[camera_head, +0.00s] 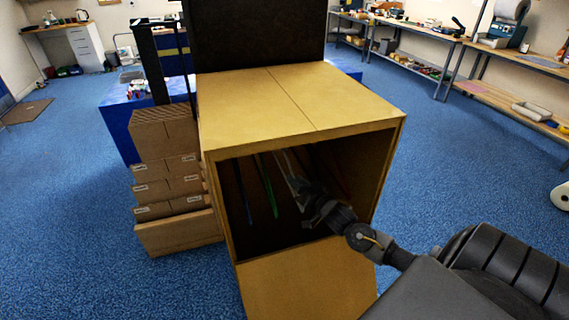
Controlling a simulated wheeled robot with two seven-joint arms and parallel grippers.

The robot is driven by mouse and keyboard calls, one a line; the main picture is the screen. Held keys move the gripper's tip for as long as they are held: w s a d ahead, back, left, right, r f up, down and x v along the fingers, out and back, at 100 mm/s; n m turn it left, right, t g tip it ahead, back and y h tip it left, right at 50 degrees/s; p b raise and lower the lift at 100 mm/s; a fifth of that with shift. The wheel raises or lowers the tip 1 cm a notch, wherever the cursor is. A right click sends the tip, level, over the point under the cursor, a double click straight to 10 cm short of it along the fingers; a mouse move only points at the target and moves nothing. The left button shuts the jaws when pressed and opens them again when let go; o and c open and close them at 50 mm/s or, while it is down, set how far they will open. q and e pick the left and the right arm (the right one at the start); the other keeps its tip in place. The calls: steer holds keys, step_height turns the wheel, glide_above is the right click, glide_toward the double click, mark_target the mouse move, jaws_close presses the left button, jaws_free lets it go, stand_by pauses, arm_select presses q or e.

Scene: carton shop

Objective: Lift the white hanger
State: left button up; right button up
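A tall carton (268,100) stands open at the front, and thin hangers hang inside it seen nearly edge-on. The white hanger (285,166) is in the middle of the row, a pale thin strip. A green hanger (267,187) and a blue hanger (243,192) hang to its left. A reddish hanger (333,172) shows faintly to its right. My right gripper (304,193) reaches in through the opening, at the lower end of the white hanger. Whether it touches or grips the hanger is unclear, as the fingers are dark and small. My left gripper is out of view.
The carton's front flap (305,283) hangs down below the opening. Stacked flat cartons (168,185) stand close to its left. A dark panel (258,35) rises behind it. Workbenches (420,35) line the back right, and the blue floor to the right is mostly clear.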

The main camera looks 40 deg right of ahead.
mark_target(293, 176)
steer(key=w, duration=0.2)
steer(key=shift+w, duration=0.35)
jaws_close()
steer(key=shift+s, duration=0.1)
steer(key=shift+r, duration=0.55)
step_height(293, 176, up, 2)
steer(key=shift+b, duration=0.45)
steer(key=s+a+b, duration=0.2)
steer(key=s+a, duration=0.1)
steer(key=s, duration=0.5)
steer(key=s+a+b, duration=0.2)
steer(key=s+a, duration=0.1)
steer(key=s, duration=0.6)
steer(key=shift+r, duration=0.25)
